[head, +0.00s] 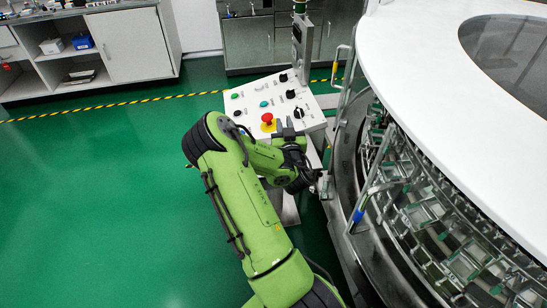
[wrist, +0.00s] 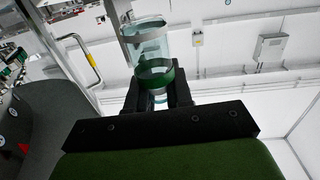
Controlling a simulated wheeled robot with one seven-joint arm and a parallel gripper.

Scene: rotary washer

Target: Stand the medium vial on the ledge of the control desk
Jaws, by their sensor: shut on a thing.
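A clear vial (wrist: 148,45) with a green band near its lower end stands between the two black fingers of my gripper (wrist: 157,95) in the wrist view. The gripper is shut on it; the fingers hide part of its lower end. In the head view my gripper (head: 318,184) is beside the washer, at the near right of the control desk (head: 246,106). The vial is small and hard to make out there. The desk's sloped white panel carries several buttons and knobs and a red emergency stop (head: 267,118). My arm covers its near side, and I cannot clearly make out the ledge.
The round washer (head: 430,215), with a white top and metal racks, fills the right side. Metal rails with a blue grip (head: 359,215) stand close to my gripper. A cabinet (head: 127,45) is at the back left. The green floor at left is clear.

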